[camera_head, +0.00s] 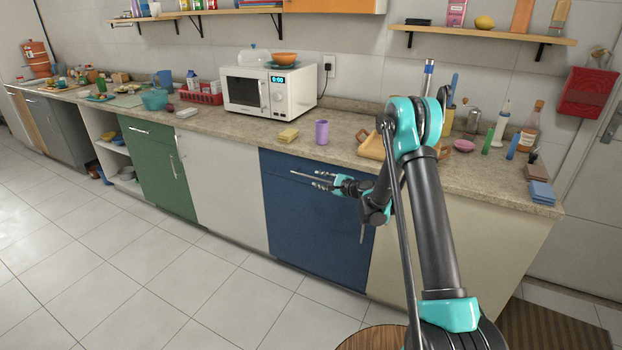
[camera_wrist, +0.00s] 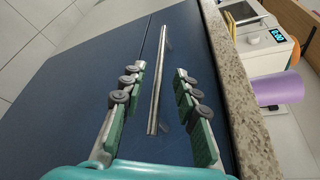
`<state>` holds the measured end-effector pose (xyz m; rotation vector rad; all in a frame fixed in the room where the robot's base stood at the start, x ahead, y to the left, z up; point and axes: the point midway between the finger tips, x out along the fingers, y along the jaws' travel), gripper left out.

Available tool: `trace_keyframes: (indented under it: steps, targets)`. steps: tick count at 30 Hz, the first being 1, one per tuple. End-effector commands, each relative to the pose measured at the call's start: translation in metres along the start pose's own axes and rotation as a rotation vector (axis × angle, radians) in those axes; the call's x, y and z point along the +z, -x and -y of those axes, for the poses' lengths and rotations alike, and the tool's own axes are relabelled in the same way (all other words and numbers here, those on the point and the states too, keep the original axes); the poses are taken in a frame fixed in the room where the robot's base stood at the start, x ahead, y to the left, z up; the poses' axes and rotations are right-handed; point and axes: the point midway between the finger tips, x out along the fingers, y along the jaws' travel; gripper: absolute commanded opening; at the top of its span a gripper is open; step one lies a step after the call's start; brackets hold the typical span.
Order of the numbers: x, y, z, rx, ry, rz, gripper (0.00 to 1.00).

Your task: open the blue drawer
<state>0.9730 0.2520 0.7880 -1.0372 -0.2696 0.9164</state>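The blue drawer (camera_head: 280,163) is the top front of the blue cabinet under the counter, and it looks shut and flush. Its metal bar handle (camera_head: 302,175) shows just left of my gripper (camera_head: 322,180). In the wrist view the handle (camera_wrist: 159,85) runs lengthwise between the two fingers of my gripper (camera_wrist: 160,70). The fingers are open, with a visible gap on each side of the bar. A seam parts the drawer front (camera_wrist: 185,40) from the blue panel below (camera_wrist: 85,75). I cannot tell how far the fingertips stand from the drawer face.
The counter edge (camera_wrist: 235,90) lies close beside one finger. A purple cup (camera_head: 321,132), a yellow sponge (camera_head: 288,135) and a microwave (camera_head: 268,90) stand on the counter. The tiled floor (camera_head: 215,285) before the cabinets is clear.

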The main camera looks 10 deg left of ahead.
Motion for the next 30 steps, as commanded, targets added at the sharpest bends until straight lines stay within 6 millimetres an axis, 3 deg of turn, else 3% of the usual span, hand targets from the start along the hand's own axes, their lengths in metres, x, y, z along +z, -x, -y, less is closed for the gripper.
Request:
trace_keyframes:
  steps: [3,9,22,30]
  targets:
    - [0.001,-0.023,0.000,0.001,0.001,0.002,0.31]
    - [0.000,-0.048,0.000,0.001,0.001,0.001,0.31]
    - [0.000,-0.057,0.000,0.000,0.001,0.000,0.31]
    - [0.000,-0.057,0.000,0.000,0.001,0.000,0.00]
